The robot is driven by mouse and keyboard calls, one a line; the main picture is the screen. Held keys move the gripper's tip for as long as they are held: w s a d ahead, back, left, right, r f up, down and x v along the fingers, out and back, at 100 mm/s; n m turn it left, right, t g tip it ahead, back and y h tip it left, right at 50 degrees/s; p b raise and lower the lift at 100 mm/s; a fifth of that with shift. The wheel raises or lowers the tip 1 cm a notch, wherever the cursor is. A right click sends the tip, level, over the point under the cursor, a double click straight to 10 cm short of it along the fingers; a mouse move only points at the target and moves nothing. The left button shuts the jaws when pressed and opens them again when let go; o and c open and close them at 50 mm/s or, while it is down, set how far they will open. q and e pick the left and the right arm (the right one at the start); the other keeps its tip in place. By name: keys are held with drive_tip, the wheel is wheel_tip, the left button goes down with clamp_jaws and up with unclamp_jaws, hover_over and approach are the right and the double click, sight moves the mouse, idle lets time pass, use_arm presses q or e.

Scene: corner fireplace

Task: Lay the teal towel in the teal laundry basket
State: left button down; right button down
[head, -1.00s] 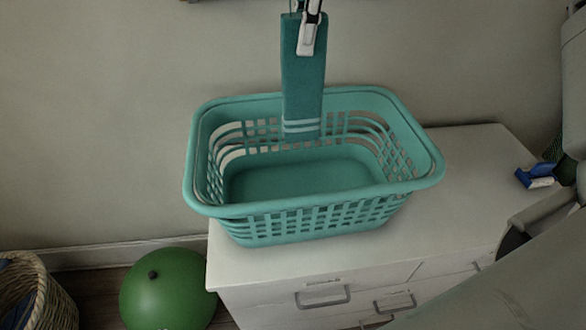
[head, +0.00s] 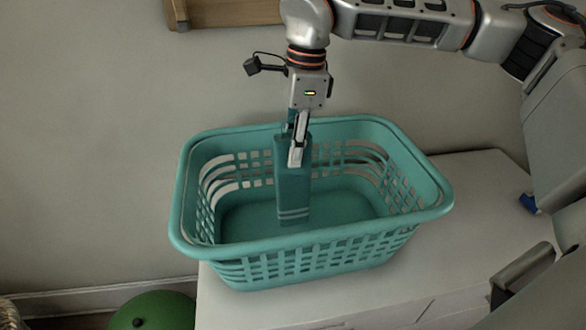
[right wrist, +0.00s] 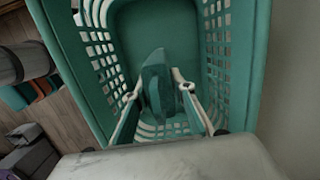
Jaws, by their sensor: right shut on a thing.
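The teal laundry basket (head: 310,250) stands upright on the white cabinet, and its inside also shows in the right wrist view (right wrist: 150,25). The teal towel (head: 293,190) is a folded strip with pale stripes near its lower end. It hangs upright inside the basket's outline, its lower end below the rim. I cannot tell whether it touches the basket floor. My right gripper (head: 299,145) points down and is shut on the towel's top end. In the right wrist view the towel (right wrist: 155,75) sits between the fingers. My left gripper is not in view.
The white cabinet top (head: 475,185) has free room to the right of the basket. A green ball (head: 155,312) is on the floor at lower left. A wooden frame (head: 235,12) is on the wall above.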

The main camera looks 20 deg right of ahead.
sight(293, 169)
drive_tip(key=shift+f, duration=2.65)
drive_tip(key=c, duration=1.7)
unclamp_jaws()
drive_tip(key=shift+f, duration=0.1)
drive_tip(key=r, duration=0.4)
drive_tip(key=d+r, duration=0.1)
drive_tip(key=r, duration=0.7)
drive_tip(key=shift+s+d+r, duration=0.1)
drive_tip(key=shift+s+d, duration=0.05)
drive_tip(key=shift+d, duration=0.05)
drive_tip(key=shift+s, duration=0.1)
